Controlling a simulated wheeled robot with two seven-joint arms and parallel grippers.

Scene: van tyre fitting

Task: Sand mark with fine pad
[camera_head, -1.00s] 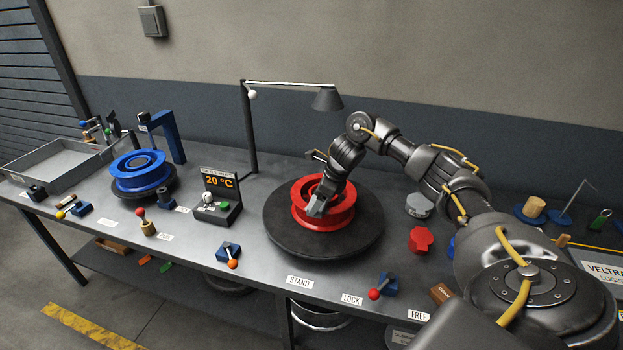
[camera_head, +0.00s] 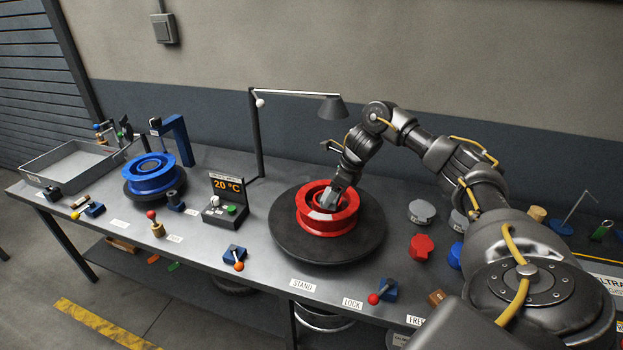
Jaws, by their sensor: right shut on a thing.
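A red wheel rim (camera_head: 314,218) lies flat on a round black turntable (camera_head: 290,250) in the middle of the bench. Whether the pad touches the rim I cannot tell. My left gripper is not in view.
A lamp (camera_head: 332,107) stands behind the turntable. A red-knobbed lever (camera_head: 374,298) is at the front. A blue rim (camera_head: 150,175) and a grey tray (camera_head: 70,163) are at left.

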